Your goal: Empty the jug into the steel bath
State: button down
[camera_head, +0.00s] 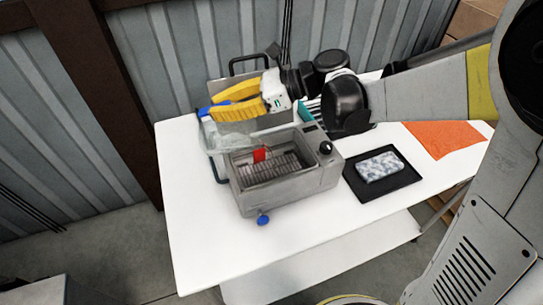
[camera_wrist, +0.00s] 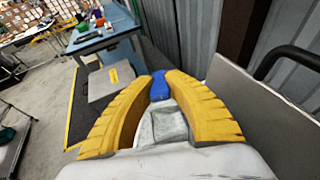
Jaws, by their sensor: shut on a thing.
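The steel bath (camera_head: 322,180) stands on the white table in the head view, open at the top. It has ribbed metal and a small red piece inside. My gripper (camera_head: 216,104) is above and behind the bath's left end, its yellow fingers pointing left. A pale translucent body with a blue part, which looks like the jug (camera_head: 231,128), is at the fingers. The wrist view shows the fingers closed around a blue part (camera_wrist: 158,86) and a greyish, see-through piece (camera_wrist: 164,127). The jug's spout, contents and exact tilt are unclear.
A grey panel with a black handle (camera_head: 250,63) stands at the back. A black mat (camera_head: 402,181) with a blue-white pad (camera_head: 379,167) and an orange sheet (camera_head: 443,138) are right. The table's front left is clear.

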jog(key=shift+d+b, duration=0.45)
jog(key=shift+d, duration=0.05)
jog(key=shift+d+f+y+b, duration=0.2)
jog(key=shift+d+y+b, duration=0.55)
jog(key=shift+b, duration=0.45)
jog(key=shift+d+f+y+b, duration=0.2)
jog(key=shift+d+y+b, duration=0.5)
jog(key=shift+b, duration=0.5)
jog(key=shift+s+d+r+y+b, duration=0.1)
jog(key=shift+d+r+y+b, duration=0.1)
jog(key=shift+d+y+b, duration=0.45)
